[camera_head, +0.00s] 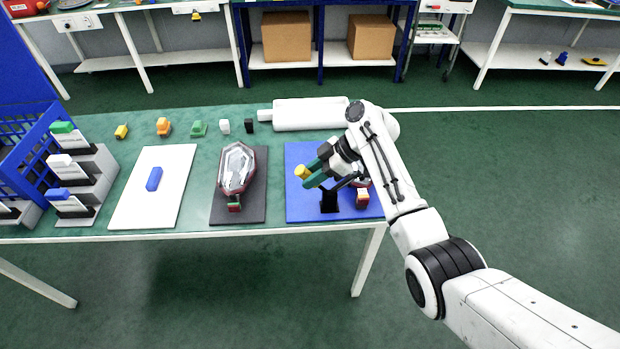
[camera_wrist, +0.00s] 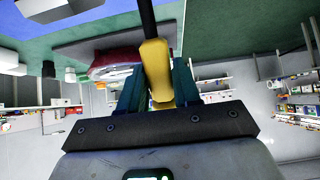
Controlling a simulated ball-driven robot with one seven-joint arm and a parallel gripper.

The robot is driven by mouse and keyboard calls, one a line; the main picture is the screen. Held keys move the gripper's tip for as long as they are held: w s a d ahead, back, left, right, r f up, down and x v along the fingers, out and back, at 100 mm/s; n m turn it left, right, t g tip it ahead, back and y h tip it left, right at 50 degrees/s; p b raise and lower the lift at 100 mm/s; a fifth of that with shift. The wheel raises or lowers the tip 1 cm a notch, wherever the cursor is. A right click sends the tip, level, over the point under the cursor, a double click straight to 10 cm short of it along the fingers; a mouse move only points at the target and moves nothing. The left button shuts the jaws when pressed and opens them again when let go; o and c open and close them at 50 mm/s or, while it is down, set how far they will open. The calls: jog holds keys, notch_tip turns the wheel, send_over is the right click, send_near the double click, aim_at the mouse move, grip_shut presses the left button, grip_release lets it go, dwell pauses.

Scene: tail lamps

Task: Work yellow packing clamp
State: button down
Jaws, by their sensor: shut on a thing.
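The yellow clamp handle (camera_head: 301,171) is between the green fingers of my gripper (camera_head: 313,174), above the blue mat (camera_head: 300,205). The wrist view shows the yellow handle (camera_wrist: 157,72) held between both fingers of my gripper (camera_wrist: 156,85), with a dark bar running from its far end. A black clamp stand (camera_head: 329,200) is on the blue mat below my gripper. A red tail lamp (camera_head: 362,196) is on the mat just right of the stand, partly hidden by my gripper and arm. How the handle joins the stand is hidden.
Another tail lamp (camera_head: 238,170) lies on a dark mat (camera_head: 224,212). A blue piece (camera_head: 154,179) lies on a white board (camera_head: 133,212). Several small coloured pieces and a white cylinder (camera_head: 310,114) line the back. A stepped rack (camera_head: 100,175) and blue crate (camera_head: 40,155) stand left.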

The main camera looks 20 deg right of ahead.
jog(key=c, duration=0.9)
grip_release()
jog(key=shift+d, duration=0.1)
jog(key=b+v, duration=0.1)
jog(key=v, duration=1)
